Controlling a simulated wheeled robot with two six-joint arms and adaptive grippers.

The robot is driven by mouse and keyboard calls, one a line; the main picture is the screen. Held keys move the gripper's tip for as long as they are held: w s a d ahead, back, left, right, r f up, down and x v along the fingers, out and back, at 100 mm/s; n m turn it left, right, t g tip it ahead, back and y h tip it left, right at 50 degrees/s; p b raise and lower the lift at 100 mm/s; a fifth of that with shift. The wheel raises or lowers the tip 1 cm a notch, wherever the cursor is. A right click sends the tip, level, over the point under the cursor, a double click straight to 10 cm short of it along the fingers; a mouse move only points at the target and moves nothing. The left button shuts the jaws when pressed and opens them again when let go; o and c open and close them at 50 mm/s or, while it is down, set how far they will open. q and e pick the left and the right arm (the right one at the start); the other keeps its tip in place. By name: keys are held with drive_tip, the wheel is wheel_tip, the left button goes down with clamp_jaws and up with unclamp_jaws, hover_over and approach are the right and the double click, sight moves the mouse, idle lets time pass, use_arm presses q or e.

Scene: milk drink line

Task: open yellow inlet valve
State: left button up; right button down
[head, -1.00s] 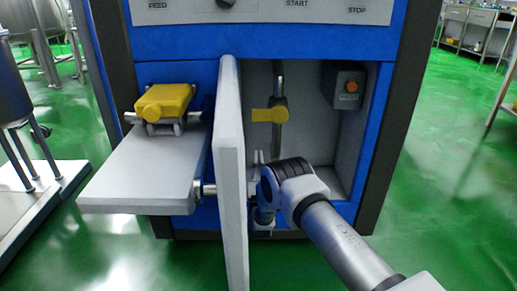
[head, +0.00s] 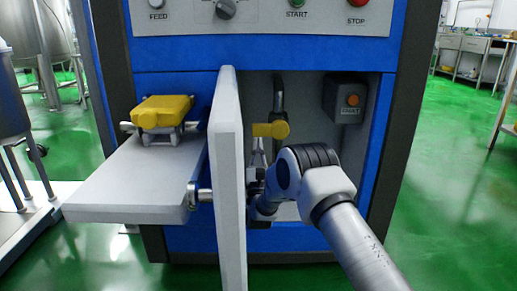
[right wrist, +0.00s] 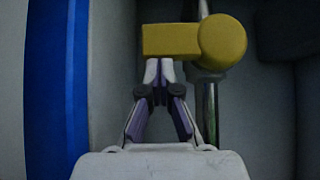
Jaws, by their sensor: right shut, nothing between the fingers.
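The yellow inlet valve handle (head: 271,130) sits on a vertical metal pipe inside the open cabinet bay. Its bar points left, across the pipe. In the right wrist view the valve (right wrist: 195,40) shows its round knob on the right and its flat bar on the left. My right gripper (head: 257,145) is inside the bay, pointing up just below the bar. In the right wrist view the gripper's fingertips (right wrist: 159,66) are together and empty at the bar's lower edge; I cannot tell whether they touch it. My left gripper is not in view.
An open grey door (head: 229,180) stands close left of my right gripper. A grey shelf (head: 125,190) with a yellow clamp-like part (head: 161,112) juts out further left. A grey switch box (head: 346,97) is on the bay's right side. A control panel (head: 265,18) is above.

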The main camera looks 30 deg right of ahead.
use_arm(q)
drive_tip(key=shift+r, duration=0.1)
use_arm(e)
drive_tip(key=shift+w+a+r, duration=0.15)
drive_tip(key=shift+a+r, duration=0.05)
drive_tip(key=shift+r, duration=0.3)
wheel_tip(320, 180, up, 10)
idle(0.5)
